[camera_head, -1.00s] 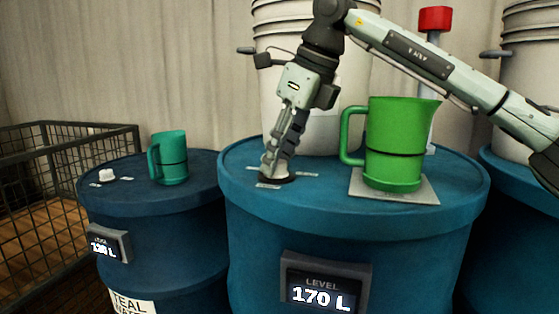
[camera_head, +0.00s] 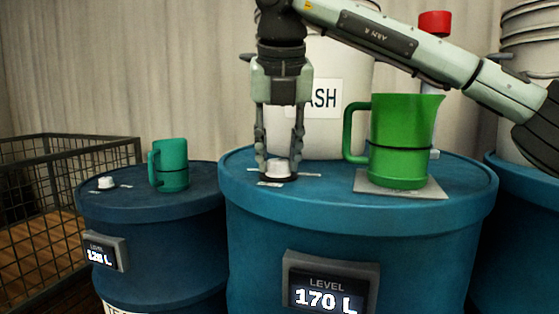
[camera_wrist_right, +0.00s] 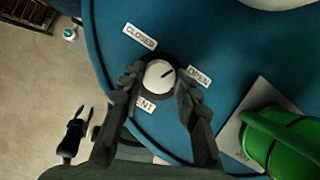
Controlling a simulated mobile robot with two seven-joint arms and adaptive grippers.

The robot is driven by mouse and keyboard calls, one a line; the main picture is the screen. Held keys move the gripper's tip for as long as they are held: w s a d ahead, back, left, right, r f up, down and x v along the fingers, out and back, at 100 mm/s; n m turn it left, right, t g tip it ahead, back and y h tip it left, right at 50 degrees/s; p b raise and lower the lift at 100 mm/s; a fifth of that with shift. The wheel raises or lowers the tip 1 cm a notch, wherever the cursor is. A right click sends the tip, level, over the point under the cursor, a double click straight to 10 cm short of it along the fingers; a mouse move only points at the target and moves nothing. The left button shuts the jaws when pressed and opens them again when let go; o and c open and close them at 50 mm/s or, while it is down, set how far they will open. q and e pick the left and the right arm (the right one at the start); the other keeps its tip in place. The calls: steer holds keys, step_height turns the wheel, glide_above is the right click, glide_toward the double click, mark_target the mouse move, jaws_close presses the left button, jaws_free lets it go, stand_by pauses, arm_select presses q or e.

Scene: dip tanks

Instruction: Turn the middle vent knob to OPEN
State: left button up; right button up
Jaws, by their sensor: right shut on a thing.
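The middle vent knob (camera_head: 278,168) is white on a dark base, on top of the middle blue drum (camera_head: 350,205). In the wrist view the knob (camera_wrist_right: 159,74) has a dark pointer line aimed up and right, between the CLOSED label (camera_wrist_right: 140,36) and the OPEN label (camera_wrist_right: 198,76), closer to OPEN. My right gripper (camera_head: 279,165) points down from above, shut on the knob with one finger on each side; it also shows in the wrist view (camera_wrist_right: 158,82).
A green jug (camera_head: 402,140) stands on a grey plate (camera_head: 425,190) right of the knob. The left drum (camera_head: 150,220) bears a teal mug (camera_head: 171,165) and another white knob (camera_head: 106,183). A wire cage (camera_head: 60,190) stands at far left. A white bucket (camera_head: 335,135) stands behind.

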arm_select(q)
steer(key=shift+b+v, duration=0.35)
steer(key=shift+v, duration=0.65)
arm_select(e)
steer(key=shift+a+m+h, duration=0.1)
steer(key=shift+m+h, duration=0.8)
steer(key=shift+m, duration=1.3)
arm_select(q)
steer(key=shift+s+a, duration=0.1)
steer(key=shift+a, duration=0.1)
arm_select(e)
steer(key=o, duration=1.2)
steer(key=shift+c, duration=0.2)
steer(key=v, duration=1.2)
steer(key=shift+w, duration=0.15)
